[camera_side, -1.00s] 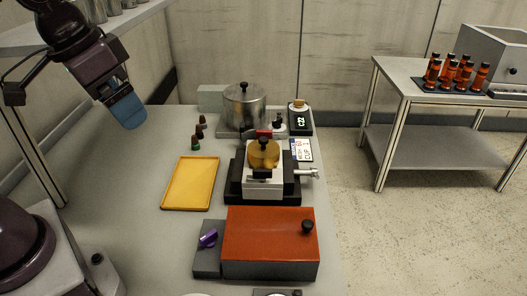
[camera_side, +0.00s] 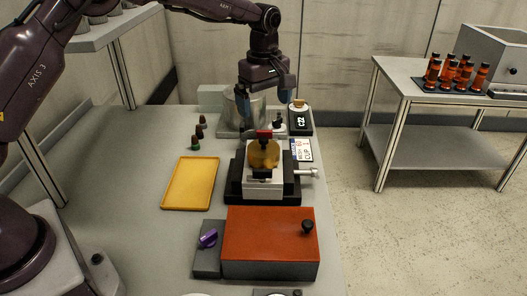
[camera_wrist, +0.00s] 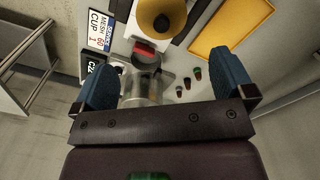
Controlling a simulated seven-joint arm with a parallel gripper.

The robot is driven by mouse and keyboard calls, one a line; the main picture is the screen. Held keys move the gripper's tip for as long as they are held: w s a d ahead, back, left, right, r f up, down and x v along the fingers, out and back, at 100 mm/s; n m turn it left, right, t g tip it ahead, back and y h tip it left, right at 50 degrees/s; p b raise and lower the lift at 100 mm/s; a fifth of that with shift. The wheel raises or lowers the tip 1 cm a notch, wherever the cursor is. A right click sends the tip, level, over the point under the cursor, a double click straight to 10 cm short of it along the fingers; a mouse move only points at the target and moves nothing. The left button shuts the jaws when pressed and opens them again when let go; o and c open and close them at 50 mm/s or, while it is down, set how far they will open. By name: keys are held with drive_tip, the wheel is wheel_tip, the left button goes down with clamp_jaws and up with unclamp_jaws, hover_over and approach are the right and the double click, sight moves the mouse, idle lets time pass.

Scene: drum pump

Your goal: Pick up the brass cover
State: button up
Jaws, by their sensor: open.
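The brass cover (camera_side: 263,158) is a round golden disc with a black knob. It sits on a grey and black fixture (camera_side: 263,187) in the middle of the bench. In the wrist view the brass cover (camera_wrist: 152,18) shows at the top edge, partly cut off. My gripper (camera_side: 267,92) is open with blue fingers spread, above the metal pot behind the cover. In the wrist view my gripper (camera_wrist: 165,82) has nothing held between its fingers, and the brass cover lies beyond the fingertips.
The metal pot (camera_side: 239,119) stands below my gripper. A small red part (camera_side: 264,134) is just behind the cover. A yellow tray (camera_side: 188,183) lies left of the fixture, and an orange-topped box (camera_side: 270,240) in front. Small dark bottles (camera_side: 196,143) stand left of the pot.

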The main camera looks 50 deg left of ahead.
sight(264, 139)
drive_tip(key=shift+n, duration=0.9)
wheel_tip(264, 139, down, 7)
drive_tip(key=shift+s+f, duration=0.1)
drive_tip(key=shift+f, duration=0.05)
drive_tip(key=shift+a+f, duration=0.2)
drive_tip(key=shift+f, duration=2.55)
drive_tip(key=c, duration=0.9)
drive_tip(key=shift+r, duration=0.1)
